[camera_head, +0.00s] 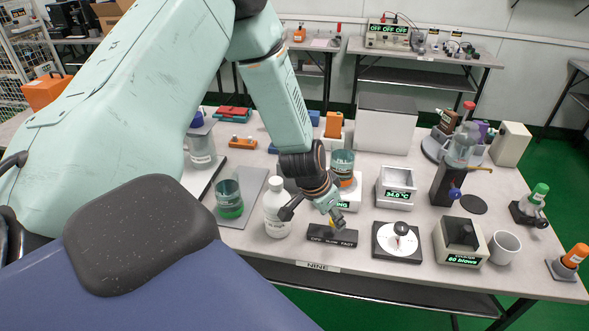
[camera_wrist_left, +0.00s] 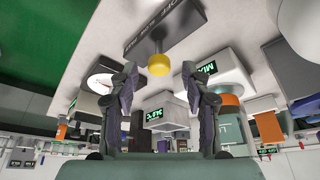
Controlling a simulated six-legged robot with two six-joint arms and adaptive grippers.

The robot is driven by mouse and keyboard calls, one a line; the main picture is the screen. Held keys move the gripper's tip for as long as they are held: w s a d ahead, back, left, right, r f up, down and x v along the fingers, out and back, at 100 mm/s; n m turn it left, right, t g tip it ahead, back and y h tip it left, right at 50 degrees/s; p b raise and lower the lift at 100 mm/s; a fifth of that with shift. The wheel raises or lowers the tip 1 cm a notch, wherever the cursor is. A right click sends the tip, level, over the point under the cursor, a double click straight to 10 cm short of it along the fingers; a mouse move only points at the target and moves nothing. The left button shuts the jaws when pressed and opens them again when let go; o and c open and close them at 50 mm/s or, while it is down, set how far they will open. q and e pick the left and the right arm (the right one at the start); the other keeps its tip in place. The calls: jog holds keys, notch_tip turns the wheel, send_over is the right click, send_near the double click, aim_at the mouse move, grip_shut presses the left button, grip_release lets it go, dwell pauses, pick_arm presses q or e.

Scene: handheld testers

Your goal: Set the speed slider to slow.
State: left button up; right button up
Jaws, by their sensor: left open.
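The speed slider is a black box (camera_head: 332,237) marked OFF, SLOW and FAST, near the table's front edge. It also shows, upside down, in the left wrist view (camera_wrist_left: 178,27). Its yellow knob (camera_wrist_left: 159,66) stands on a dark stem. In the head view the knob is largely hidden by my gripper, and I cannot tell exactly which mark it is at. My left gripper (camera_head: 313,214) is open and empty just above and behind the box. In the wrist view the knob appears between the fingertips (camera_wrist_left: 159,78), apart from both. My right gripper is not in view.
A white bottle (camera_head: 276,210) stands close left of the gripper. A dial unit (camera_head: 396,241) stands right of the slider. Behind are a stirrer with a beaker (camera_head: 342,165) and a white heated bath (camera_head: 396,188) reading 34.0. A counter box (camera_head: 460,243) and white mug (camera_head: 502,247) stand farther right.

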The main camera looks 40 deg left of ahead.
pick_arm(q)
jog(key=s, duration=0.3)
jog(key=s+a, duration=0.1)
jog(key=s, duration=0.1)
jog(key=s+a, duration=0.1)
jog(key=s, duration=0.2)
jog(key=shift+s, duration=0.35)
jog(key=shift+s+a, duration=0.3)
jog(key=shift+s, duration=0.1)
jog(key=shift+s+a, duration=0.1)
jog(key=shift+s, duration=0.9)
